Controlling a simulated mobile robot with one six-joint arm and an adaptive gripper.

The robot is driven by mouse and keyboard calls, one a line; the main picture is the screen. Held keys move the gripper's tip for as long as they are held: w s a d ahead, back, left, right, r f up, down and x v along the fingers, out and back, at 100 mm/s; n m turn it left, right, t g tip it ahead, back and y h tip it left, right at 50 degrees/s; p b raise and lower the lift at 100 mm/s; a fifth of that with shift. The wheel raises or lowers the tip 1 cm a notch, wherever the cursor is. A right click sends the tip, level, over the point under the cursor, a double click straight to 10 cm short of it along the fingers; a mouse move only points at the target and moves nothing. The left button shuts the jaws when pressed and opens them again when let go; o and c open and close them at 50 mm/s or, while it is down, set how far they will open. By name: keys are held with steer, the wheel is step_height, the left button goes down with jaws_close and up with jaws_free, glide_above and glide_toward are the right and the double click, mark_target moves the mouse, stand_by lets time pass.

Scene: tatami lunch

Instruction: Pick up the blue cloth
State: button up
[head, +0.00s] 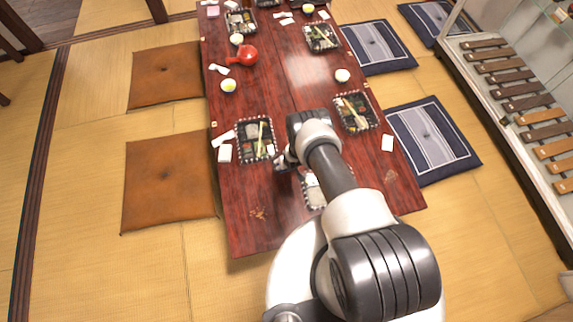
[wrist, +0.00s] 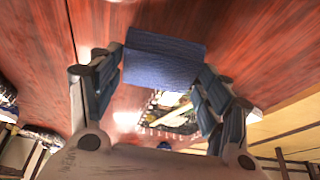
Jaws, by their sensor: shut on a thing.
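The blue cloth (wrist: 164,58) shows in the wrist view as a small folded block between the two fingertips of my gripper (wrist: 160,72). Both fingers press against its sides, one at each end. In the head view, my gripper (head: 284,161) is over the near part of the dark red table (head: 245,222), between two lunch boxes. I cannot make out the cloth in the head view; my arm and gripper hide that spot. How far the cloth is above the table is not clear.
A lunch box (head: 257,155) is just left of my gripper, and another lunch box (head: 354,124) is to the right. A tray (head: 312,192) is partly under my arm. A red teapot (head: 244,56) stands farther back. Cushions (head: 170,178) flank the table.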

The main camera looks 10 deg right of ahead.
step_height(320, 180, up, 15)
steer(key=p, duration=0.5)
